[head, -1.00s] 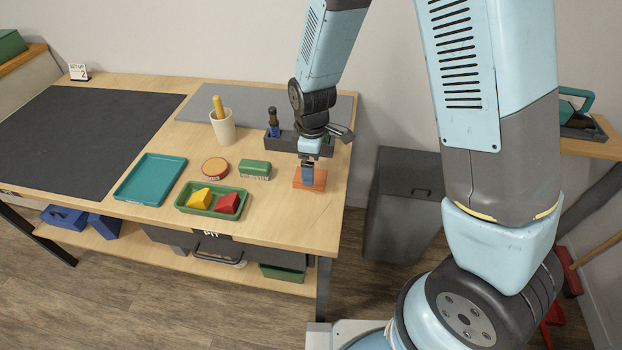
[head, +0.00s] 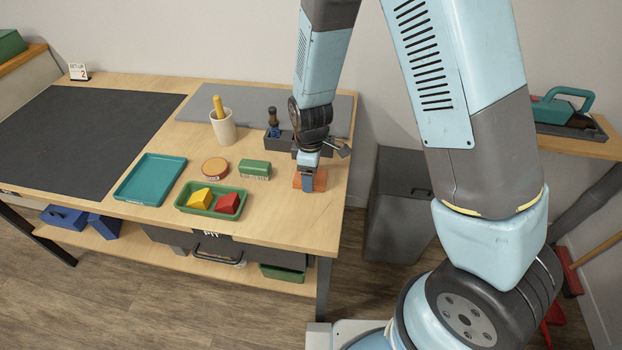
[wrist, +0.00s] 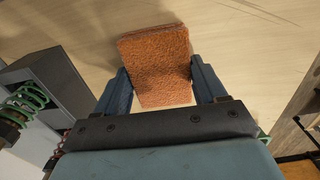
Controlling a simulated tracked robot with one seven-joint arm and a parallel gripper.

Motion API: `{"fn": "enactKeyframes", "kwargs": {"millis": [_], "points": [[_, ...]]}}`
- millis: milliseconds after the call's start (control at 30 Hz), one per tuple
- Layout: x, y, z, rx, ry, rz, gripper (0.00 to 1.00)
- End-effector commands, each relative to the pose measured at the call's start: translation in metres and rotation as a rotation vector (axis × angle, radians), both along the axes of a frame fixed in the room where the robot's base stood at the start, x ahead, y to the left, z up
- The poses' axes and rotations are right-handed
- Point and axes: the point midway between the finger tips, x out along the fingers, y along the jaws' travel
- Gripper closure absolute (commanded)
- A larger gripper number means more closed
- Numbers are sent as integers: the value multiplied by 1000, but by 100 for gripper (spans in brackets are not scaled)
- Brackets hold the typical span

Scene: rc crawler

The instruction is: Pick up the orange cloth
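The orange cloth (head: 320,180) lies folded flat near the right edge of the wooden workbench. In the wrist view the cloth (wrist: 157,62) is a rough-textured rectangle between the two fingers. My gripper (head: 307,186) is low over the cloth and hides part of it in the head view. In the wrist view my gripper (wrist: 160,85) is open, with one finger on each side of the cloth. A gap shows at the right finger. The left finger is close to the cloth's edge; I cannot tell whether they touch.
A dark grey tray (head: 283,141) stands just behind the cloth. To the left are a green brush (head: 254,169), a round orange tin (head: 215,166), a green tray (head: 183,198) with red and yellow blocks, a teal tray (head: 150,180) and a cup (head: 224,131).

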Motion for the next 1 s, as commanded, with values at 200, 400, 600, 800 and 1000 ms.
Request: {"fn": "enactKeyframes", "kwargs": {"millis": [200, 400, 600, 800, 1000], "points": [[0, 0, 0, 0, 0, 0, 51], [0, 0, 0, 0, 0, 0, 66], [0, 0, 2, 1, 0, 0, 66], [1, 0, 20, 3, -2, -1, 66], [-15, -3, 51, 3, -2, 1, 66]]}}
